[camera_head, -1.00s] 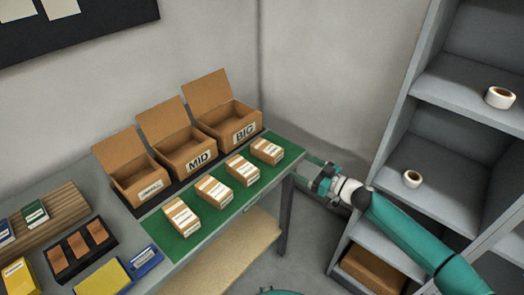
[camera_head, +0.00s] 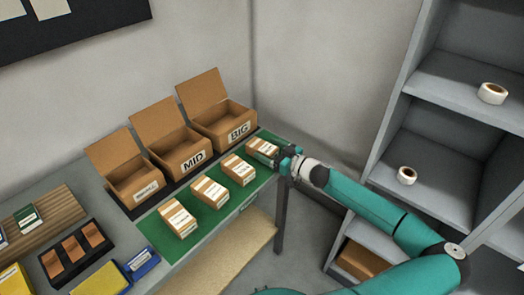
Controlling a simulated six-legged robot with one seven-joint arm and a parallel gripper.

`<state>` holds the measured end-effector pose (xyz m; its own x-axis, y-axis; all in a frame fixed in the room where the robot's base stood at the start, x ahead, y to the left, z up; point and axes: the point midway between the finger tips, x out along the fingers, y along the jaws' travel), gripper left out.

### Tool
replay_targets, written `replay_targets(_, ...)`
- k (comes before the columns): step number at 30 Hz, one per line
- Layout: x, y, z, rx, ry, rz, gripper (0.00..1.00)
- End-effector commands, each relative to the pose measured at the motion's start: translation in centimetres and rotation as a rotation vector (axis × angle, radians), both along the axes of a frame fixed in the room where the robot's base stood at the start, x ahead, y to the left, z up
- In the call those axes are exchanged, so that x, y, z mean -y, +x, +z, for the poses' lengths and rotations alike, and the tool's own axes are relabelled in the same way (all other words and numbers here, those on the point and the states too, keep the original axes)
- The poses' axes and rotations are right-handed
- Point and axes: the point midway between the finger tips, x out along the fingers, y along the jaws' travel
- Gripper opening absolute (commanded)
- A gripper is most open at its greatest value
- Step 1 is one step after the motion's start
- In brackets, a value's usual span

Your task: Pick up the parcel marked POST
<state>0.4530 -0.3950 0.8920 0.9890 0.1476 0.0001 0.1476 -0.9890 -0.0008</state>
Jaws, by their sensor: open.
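Several small brown parcels with white labels stand in a row on the green mat (camera_head: 222,213). The labels are too small to read, so I cannot tell which parcel is marked POST. The rightmost parcel (camera_head: 260,147) is at the mat's far right end. The others are a parcel (camera_head: 238,168), a parcel (camera_head: 209,191) and the nearest parcel (camera_head: 178,216). My gripper (camera_head: 278,158) is open at the right end of the table, close beside the rightmost parcel. Its fingers partly cover that parcel's right side; I cannot tell whether they touch it.
Open cardboard boxes stand behind the mat: BIG (camera_head: 223,127), MID (camera_head: 182,153) and a smaller one (camera_head: 132,179). A dark tray (camera_head: 66,272) and a blue item (camera_head: 142,263) lie at left. A grey shelf (camera_head: 425,165) with tape rolls stands at right.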

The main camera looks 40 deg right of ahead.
Motion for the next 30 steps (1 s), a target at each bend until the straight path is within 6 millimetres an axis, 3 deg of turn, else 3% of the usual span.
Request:
replay_targets(3,-0.1,0.92,-0.03,-0.001,-0.001,-0.001,0.8)
replay_targets(9,-0.08,0.94,-0.02,-0.001,-0.001,-0.002,0.8)
replay_targets(18,-0.1,0.93,0.03,0.0,-0.001,-0.001,0.26)
replay_targets(30,-0.11,0.91,0.85,0.0,-0.002,-0.001,0.26)
